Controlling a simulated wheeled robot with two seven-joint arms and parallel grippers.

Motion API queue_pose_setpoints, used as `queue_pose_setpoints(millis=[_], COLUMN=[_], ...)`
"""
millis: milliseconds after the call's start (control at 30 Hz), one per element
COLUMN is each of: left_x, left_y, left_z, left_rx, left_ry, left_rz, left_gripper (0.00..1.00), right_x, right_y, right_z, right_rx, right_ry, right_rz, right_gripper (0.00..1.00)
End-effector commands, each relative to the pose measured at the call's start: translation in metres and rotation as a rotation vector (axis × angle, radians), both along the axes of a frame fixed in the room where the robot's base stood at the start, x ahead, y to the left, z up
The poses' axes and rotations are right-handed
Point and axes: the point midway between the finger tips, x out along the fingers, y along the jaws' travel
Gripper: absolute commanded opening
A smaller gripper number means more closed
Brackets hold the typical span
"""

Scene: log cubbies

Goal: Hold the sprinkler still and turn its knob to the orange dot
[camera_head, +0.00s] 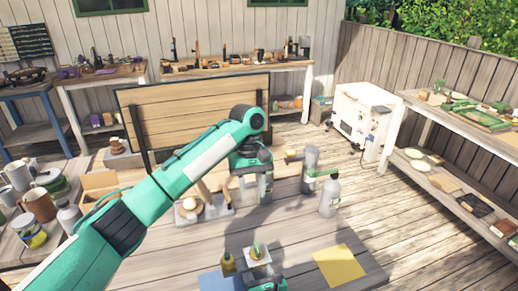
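My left arm reaches in from the lower left and bends down at its elbow. My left gripper (254,188) points down over the middle of the table, its two grey fingers apart, with nothing clearly between them.
A yellow sheet (339,266) and a blue sheet (216,281) lie at the front. Mugs and jars crowd the left. The table's right side is clear.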

Motion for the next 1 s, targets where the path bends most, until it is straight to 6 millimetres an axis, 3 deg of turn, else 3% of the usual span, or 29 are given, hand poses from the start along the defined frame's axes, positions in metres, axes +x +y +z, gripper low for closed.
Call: queue_pose_setpoints(millis=[433, 467, 567, 1000], left_x=[0.0026, 0.0027, 0.0025, 0.0025], left_y=[0.0011, 0.0011, 0.0011, 0.0010], left_z=[0.0105, 0.0105, 0.0104, 0.0107], left_rx=[0.000, 0.000, 0.000, 0.000], left_ry=[0.000, 0.000, 0.000, 0.000], left_rz=[0.001, 0.001, 0.001, 0.000], left_gripper=[0.37, 0.37, 0.37, 0.37], right_x=[-0.0006, -0.0006, -0.0005, -0.0090], right_y=[-0.0025, -0.0026, -0.0020, -0.0039], right_z=[-0.0042, -0.0041, -0.0033, 0.0010], right_rx=[-0.006, -0.006, -0.004, -0.001], right_ry=[0.005, 0.005, 0.004, 0.001], right_rz=[-0.004, -0.004, -0.004, -0.001], right_gripper=[0.16, 0.47, 0.67, 0.69])
